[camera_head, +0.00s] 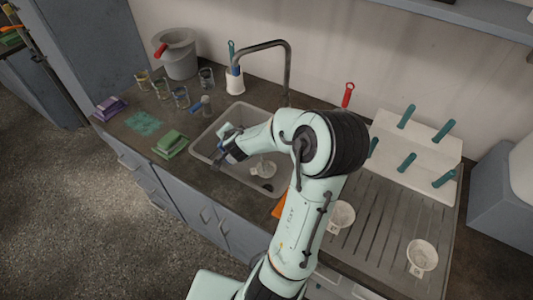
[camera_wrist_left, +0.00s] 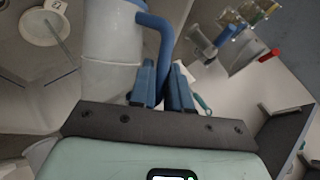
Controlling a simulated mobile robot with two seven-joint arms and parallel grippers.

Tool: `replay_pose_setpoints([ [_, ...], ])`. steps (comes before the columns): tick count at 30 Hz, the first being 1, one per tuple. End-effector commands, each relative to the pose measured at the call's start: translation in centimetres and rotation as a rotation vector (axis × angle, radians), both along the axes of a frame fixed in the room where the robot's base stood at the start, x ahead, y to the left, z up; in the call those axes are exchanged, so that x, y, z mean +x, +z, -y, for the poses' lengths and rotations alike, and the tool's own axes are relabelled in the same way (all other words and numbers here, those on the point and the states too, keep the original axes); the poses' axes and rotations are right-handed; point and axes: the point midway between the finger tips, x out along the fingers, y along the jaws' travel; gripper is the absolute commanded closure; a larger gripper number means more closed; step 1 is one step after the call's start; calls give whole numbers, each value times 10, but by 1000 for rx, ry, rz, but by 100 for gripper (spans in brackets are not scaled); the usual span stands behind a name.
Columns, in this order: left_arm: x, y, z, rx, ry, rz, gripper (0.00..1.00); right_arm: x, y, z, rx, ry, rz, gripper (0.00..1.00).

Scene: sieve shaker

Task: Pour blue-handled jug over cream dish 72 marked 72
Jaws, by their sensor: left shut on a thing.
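My left gripper (camera_head: 229,153) is over the sink, its arm coming in from the bottom. In the left wrist view, its fingers (camera_wrist_left: 165,88) are shut on the blue handle of a translucent white jug (camera_wrist_left: 110,45). In the head view the jug is mostly hidden by the gripper and wrist, and its tilt is hard to tell. A cream dish (camera_head: 263,169) with a small tag sits in the sink, to the right of the gripper. A tagged dish (camera_wrist_left: 42,28) shows left of the jug in the wrist view. Its number is not clearly readable. My right gripper is not in view.
Two more tagged dishes (camera_head: 341,214) (camera_head: 422,255) stand on the ribbed drainboard (camera_head: 378,235). A tall faucet (camera_head: 288,70) rises behind the sink (camera_head: 200,145). Sponges (camera_head: 170,143), small glass holders (camera_head: 163,88) and a grey pot (camera_head: 178,55) are at left. A teal-handled rack (camera_head: 425,130) stands at right.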

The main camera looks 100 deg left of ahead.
Motion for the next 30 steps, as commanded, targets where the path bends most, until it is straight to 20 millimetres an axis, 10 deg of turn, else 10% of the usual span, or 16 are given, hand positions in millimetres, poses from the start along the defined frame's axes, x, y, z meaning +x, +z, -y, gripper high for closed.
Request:
replay_pose_setpoints([
  [30, 4, 0, -3, -38, 0, -62, 100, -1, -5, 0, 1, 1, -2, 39],
])
